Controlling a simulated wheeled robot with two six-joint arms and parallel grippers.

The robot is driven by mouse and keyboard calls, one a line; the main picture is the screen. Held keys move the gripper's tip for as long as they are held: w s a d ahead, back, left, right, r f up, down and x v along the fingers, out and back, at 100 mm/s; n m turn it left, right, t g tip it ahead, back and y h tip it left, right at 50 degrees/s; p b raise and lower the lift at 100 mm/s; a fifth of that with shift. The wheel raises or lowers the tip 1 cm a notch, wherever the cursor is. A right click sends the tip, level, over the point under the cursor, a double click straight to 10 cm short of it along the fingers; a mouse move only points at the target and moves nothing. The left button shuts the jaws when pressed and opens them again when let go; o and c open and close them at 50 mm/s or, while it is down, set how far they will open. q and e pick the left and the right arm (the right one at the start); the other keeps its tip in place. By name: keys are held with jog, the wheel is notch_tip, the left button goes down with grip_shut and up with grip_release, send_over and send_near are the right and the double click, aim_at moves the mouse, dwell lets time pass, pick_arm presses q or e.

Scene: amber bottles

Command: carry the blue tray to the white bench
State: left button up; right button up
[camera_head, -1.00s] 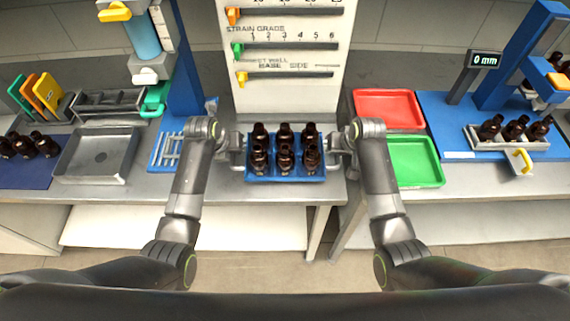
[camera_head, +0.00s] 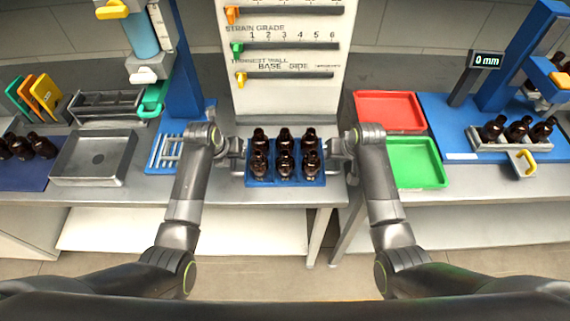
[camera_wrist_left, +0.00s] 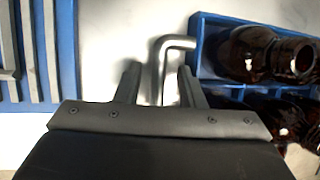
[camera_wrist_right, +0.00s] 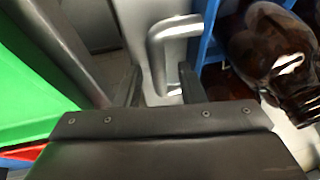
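The blue tray (camera_head: 285,181) sits on the bench (camera_head: 226,190) in the middle of the head view, with several amber bottles (camera_head: 284,160) standing in it in two rows. My left gripper (camera_head: 236,151) is at its left end and my right gripper (camera_head: 338,149) at its right end. In the left wrist view, the fingers (camera_wrist_left: 158,85) are apart, with the grey bent tray handle (camera_wrist_left: 176,43) between them. In the right wrist view, the fingers (camera_wrist_right: 160,88) are also apart around the other handle (camera_wrist_right: 168,30). Finger contact with the handles is not visible.
A scale board (camera_head: 290,95) stands behind the tray. A blue rack (camera_head: 166,150) and grey tray (camera_head: 94,158) are on the left. Red (camera_head: 388,110) and green (camera_head: 416,163) trays lie on the right, close to my right arm. A gap separates the middle and right benches.

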jog(key=shift+r, duration=0.1)
pick_arm(q)
jog(key=v, duration=1.1)
jog(key=shift+s+r, duration=0.15)
jog(key=shift+r, duration=0.2)
pick_arm(e)
jog(key=v, duration=1.2)
pick_arm(q)
jog(key=shift+a, duration=0.1)
